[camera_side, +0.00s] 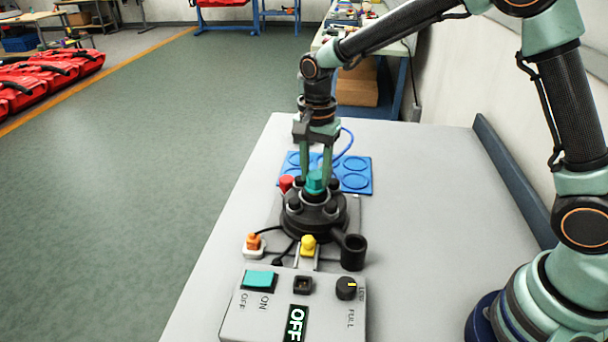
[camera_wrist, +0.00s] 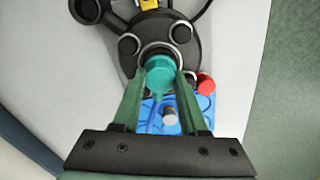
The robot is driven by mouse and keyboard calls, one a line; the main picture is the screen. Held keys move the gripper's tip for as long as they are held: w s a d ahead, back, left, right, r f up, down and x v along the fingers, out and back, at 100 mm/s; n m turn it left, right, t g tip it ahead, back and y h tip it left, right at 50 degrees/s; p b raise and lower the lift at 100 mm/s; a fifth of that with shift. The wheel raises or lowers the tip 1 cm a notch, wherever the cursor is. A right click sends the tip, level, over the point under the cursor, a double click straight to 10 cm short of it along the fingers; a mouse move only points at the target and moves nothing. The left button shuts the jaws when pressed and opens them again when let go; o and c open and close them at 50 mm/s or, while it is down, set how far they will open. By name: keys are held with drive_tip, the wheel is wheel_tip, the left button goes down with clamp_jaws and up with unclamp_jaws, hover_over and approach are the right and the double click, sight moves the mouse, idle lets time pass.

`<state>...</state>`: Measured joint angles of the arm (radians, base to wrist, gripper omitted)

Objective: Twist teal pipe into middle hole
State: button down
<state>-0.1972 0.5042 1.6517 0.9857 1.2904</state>
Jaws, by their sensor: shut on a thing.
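The teal pipe (camera_side: 315,181) stands at the top centre of the black round tank base (camera_side: 312,220). In the wrist view the teal pipe (camera_wrist: 160,76) sits over the middle opening of the black base (camera_wrist: 158,42). My gripper (camera_side: 319,172) points down and is shut on the teal pipe; in the wrist view its two green fingers (camera_wrist: 160,88) flank it. The pipe's lower end is hidden, so I cannot tell how deep it sits in the hole.
A red cap (camera_side: 286,183) is at the base's left. A blue tray (camera_side: 356,181) with round recesses lies behind. An orange plug (camera_side: 253,241), a yellow plug (camera_side: 308,244) and a black cup (camera_side: 354,251) are in front. A control box (camera_side: 262,315) reading OFF is nearest. The table's right is clear.

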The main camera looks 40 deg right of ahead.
drive_tip(key=shift+f, duration=0.25)
idle(0.5)
unclamp_jaws()
idle(0.4)
idle(0.4)
drive_tip(key=shift+r, duration=3.5)
drive_tip(key=s+d+r+n+t, duration=0.2)
drive_tip(key=s+d+r+n, duration=0.1)
drive_tip(key=s+n, duration=0.3)
drive_tip(key=s+d+r+n+t, duration=0.3)
drive_tip(key=s+d+n, duration=0.2)
drive_tip(key=s, duration=0.4)
drive_tip(key=shift+s+d+r+n+t, duration=0.3)
drive_tip(key=shift+s+d+r+n, duration=0.1)
drive_tip(key=shift+n, duration=0.4)
